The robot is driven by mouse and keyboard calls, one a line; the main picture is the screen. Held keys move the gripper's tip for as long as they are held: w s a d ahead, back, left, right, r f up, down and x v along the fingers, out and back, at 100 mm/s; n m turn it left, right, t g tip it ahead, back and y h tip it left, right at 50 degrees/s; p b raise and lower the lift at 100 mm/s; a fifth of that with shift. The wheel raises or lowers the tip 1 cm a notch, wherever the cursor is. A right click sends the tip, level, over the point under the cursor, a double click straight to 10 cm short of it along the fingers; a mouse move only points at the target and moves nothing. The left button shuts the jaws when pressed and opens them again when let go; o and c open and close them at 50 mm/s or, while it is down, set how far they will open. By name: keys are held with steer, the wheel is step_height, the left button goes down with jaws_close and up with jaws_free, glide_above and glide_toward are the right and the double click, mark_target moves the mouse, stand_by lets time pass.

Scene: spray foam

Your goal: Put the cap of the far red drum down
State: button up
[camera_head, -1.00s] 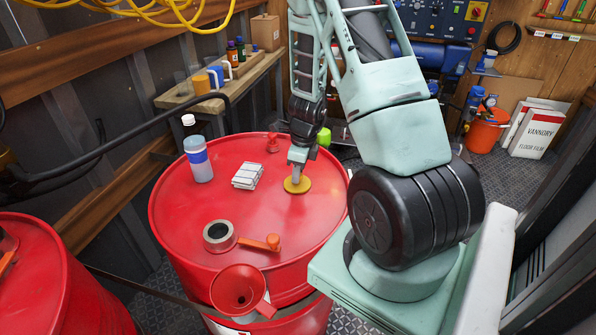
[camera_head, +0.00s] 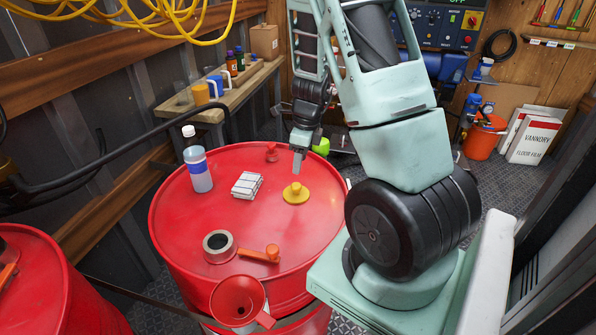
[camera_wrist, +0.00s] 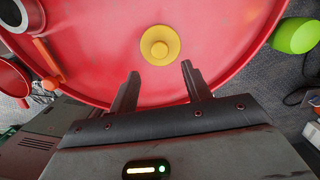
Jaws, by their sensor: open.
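The yellow cap (camera_head: 296,193) lies on the red top of the far drum (camera_head: 190,232), right of the middle, with its knob up. In the wrist view the cap (camera_wrist: 160,45) sits beyond the fingertips, about centred between them and clear of both. My gripper (camera_head: 299,160) is just above and behind the cap in the head view, empty. In the wrist view my gripper (camera_wrist: 159,70) has its two fingers spread apart. Whether a drum opening lies under the cap cannot be seen.
On the drum top are a clear bottle (camera_head: 197,160), a white bundle (camera_head: 247,185), a tape roll (camera_head: 219,246), an orange-handled tool (camera_head: 262,255) and a small red plug (camera_head: 271,152). A red funnel (camera_head: 238,298) is at the front rim. A bench (camera_head: 225,95) stands behind.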

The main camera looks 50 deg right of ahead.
steer(key=a+r+n+y, duration=0.1)
steer(key=a+r+n, duration=0.4)
steer(key=a+n, duration=0.5)
steer(key=a+r+n+y, duration=0.1)
steer(key=a+r+n, duration=0.4)
steer(key=a, duration=1)
steer(key=s+a+r+n+g+h, duration=0.1)
steer(key=s+a+r+n+h, duration=0.1)
steer(key=s+a+n, duration=1.4)
steer(key=r+n, duration=0.1)
steer(key=n, duration=0.7)
steer(key=shift+r, duration=0.15)
